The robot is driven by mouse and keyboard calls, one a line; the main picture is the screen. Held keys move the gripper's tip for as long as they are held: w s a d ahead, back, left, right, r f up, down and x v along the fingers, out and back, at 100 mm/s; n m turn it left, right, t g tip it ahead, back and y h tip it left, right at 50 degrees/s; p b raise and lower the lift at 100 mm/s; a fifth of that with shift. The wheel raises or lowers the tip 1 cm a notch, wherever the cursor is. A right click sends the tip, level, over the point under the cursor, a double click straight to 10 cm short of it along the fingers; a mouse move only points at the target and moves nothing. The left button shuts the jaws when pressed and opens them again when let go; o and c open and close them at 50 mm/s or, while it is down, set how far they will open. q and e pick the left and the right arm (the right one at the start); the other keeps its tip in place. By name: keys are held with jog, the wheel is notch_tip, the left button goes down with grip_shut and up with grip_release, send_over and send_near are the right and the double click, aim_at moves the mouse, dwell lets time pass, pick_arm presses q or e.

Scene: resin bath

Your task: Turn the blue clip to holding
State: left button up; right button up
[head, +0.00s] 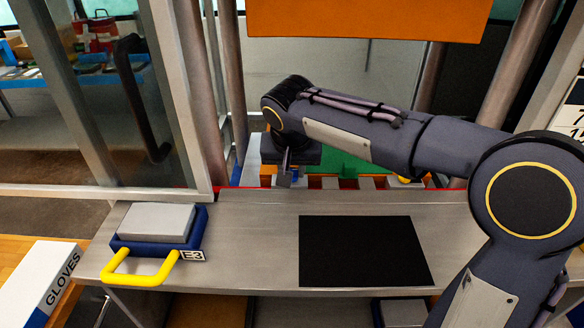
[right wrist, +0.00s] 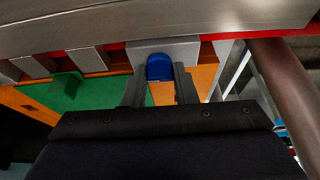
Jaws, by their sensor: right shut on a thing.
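The blue clip (right wrist: 160,68) shows in the right wrist view as a small rounded blue piece against a pale grey block (right wrist: 180,48). My right gripper (right wrist: 160,85) has one finger on each side of the clip and is shut on it. In the head view my right arm reaches in from the right across the bench, and my right gripper (head: 286,178) points down just beyond the bench's far edge. The clip is mostly hidden there by the gripper. My left gripper is not in view.
A steel bench (head: 258,240) holds a black mat (head: 365,250) and a blue-and-grey box with a yellow handle (head: 140,278). A gloves box (head: 50,282) is at lower left. A glazed frame (head: 190,100) stands left; an orange panel (head: 365,18) hangs above my arm.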

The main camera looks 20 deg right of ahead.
jog(key=o, duration=1)
jog(key=v, duration=0.7)
jog(key=shift+s+a+r, duration=0.1)
jog(key=shift+s+r, duration=0.1)
jog(key=shift+r, duration=0.15)
